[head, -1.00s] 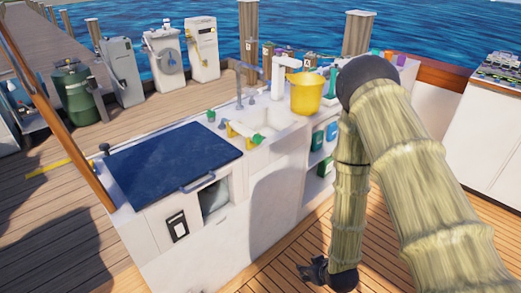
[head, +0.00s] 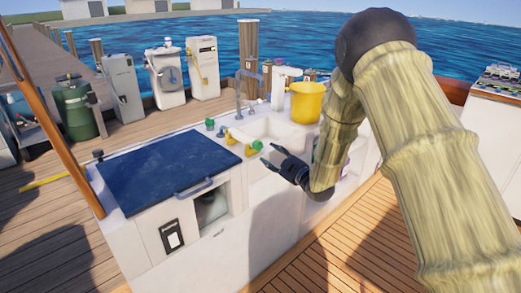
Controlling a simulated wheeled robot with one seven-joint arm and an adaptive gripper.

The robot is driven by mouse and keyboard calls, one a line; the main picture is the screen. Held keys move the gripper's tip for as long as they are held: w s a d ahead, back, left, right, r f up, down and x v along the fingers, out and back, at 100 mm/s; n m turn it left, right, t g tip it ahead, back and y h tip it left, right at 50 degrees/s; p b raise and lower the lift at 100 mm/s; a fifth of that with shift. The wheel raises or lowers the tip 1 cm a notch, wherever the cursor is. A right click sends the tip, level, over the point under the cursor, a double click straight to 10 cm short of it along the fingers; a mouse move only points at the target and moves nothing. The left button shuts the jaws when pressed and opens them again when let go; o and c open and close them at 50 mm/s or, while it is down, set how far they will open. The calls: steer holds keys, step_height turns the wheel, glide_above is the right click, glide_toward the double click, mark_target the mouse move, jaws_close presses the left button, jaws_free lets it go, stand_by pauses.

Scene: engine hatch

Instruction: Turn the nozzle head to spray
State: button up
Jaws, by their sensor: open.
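A yellow hand nozzle (head: 238,137) with a round green end (head: 257,146) lies at the front edge of the sink, right of the dark blue hatch lid. I take it to be the nozzle; its setting is too small to read. My gripper (head: 270,156) is dark, with its fingers spread and empty. In the picture its fingertips are just right of and below the green end, pointing left toward it. I cannot tell how far apart they are in depth.
The blue hatch lid (head: 168,165) with its bar handle (head: 194,187) covers the counter's left. A grey tap (head: 239,95), white upright fixture (head: 280,88) and yellow bucket (head: 307,102) stand behind the sink (head: 277,130). A green knob (head: 210,124) sits left of it.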

mark_target(259, 147)
steer(key=x, duration=0.7)
steer(key=shift+w+a, duration=0.1)
steer(key=shift+w, duration=0.1)
steer(key=c, duration=0.8)
